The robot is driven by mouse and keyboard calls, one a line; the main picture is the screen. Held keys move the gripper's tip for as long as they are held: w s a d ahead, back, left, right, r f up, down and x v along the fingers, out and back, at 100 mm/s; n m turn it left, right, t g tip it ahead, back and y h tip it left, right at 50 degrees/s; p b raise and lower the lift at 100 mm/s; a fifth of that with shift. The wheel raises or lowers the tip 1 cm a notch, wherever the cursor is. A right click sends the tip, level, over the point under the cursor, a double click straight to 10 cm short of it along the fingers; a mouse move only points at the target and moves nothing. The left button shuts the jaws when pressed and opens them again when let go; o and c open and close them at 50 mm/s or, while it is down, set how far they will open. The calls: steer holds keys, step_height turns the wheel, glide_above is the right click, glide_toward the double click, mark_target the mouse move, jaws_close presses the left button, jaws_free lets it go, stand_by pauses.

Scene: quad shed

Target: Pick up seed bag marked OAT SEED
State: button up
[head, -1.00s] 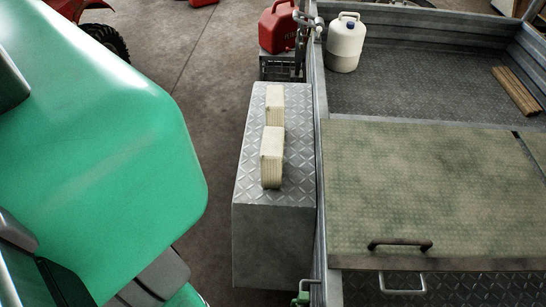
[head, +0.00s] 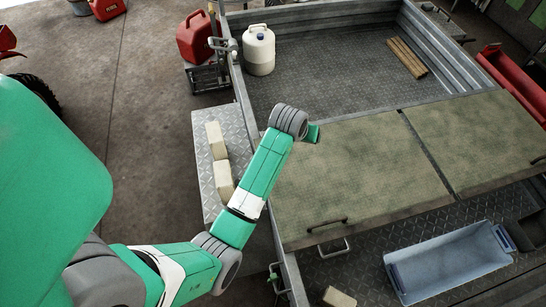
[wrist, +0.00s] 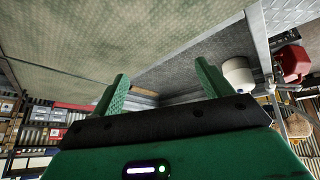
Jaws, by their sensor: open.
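Two cream, block-like bags, a far one (head: 216,141) and a near one (head: 223,181), stand on a diamond-plate metal box (head: 207,179) left of the trailer in the head view. A third cream block (head: 338,297) is partly in view at the bottom edge. No marking is readable, so I cannot tell which one says OAT SEED. My gripper (wrist: 163,92) is open and empty in the wrist view, its two green fingers apart. In the head view only a small green piece of it shows past my wrist, over the trailer's left side, right of the two bags.
Green-stained lids (head: 345,177) cover the trailer's middle. A white jug (head: 259,50) and wooden strips (head: 407,57) are in its far bed. A blue-grey bin (head: 450,262) sits in the near part. A red fuel can (head: 195,38) stands left of the trailer.

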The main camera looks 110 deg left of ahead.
steer(key=s+d+f+n+g+h+p, duration=0.15)
steer(key=s+d, duration=0.25)
steer(key=s, duration=0.4)
steer(key=s+d+f+n+h+p, duration=0.25)
steer(key=s+d, duration=0.25)
steer(key=s, duration=0.4)
steer(key=n+h+p, duration=0.2)
glide_above(222, 173)
steer(key=shift+s+d+f+t, duration=0.1)
steer(key=shift+f+t, duration=0.1)
steer(key=shift+f, duration=0.4)
steer(key=shift+s+d+f+t, duration=0.1)
steer(key=shift+f+t, duration=0.05)
steer(key=shift+f, duration=0.45)
steer(key=f, duration=0.2)
steer(key=f+b, duration=0.1)
steer(key=f, duration=0.5)
steer(key=shift+w+a+b, duration=0.2)
steer(key=shift+w+b, duration=0.05)
steer(key=shift+b, duration=0.05)
steer(key=shift+r, duration=0.1)
jaws_close()
